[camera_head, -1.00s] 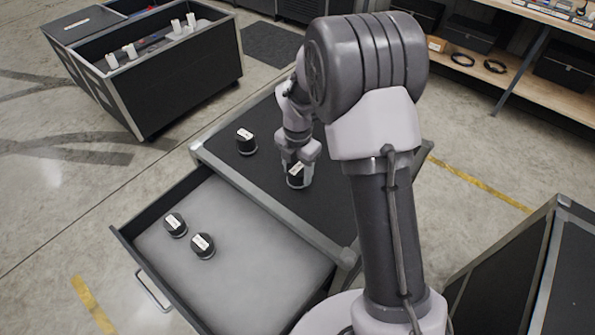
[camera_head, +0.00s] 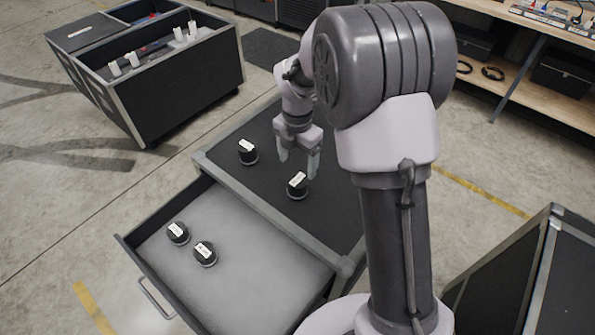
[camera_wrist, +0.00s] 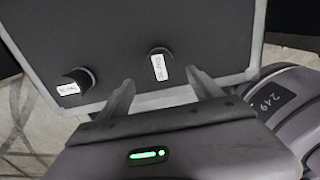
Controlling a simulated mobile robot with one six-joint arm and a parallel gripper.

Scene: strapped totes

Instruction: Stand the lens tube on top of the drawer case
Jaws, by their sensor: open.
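The drawer case (camera_head: 330,220) stands in the middle of the head view, its top dark with a grey metal rim. Two short black cylinders with white labels stand on its top: one nearer the back left (camera_head: 248,153) and one nearer the middle (camera_head: 297,187). Two similar cylinders, one (camera_head: 178,234) beside the other (camera_head: 205,254), sit in the open drawer (camera_head: 255,285). The labels are too small to tell which is the lens tube. My gripper (camera_head: 299,162) is open and empty, above the case top by the middle cylinder. In the wrist view, one cylinder (camera_wrist: 161,66) lies beyond the fingertips.
A large open tote (camera_head: 185,90) with white pieces inside stands at the back left. A workbench (camera_head: 540,95) with dark boxes is at the back right. Another dark case (camera_head: 510,275) stands at the lower right. The drawer's left and front floor has free room.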

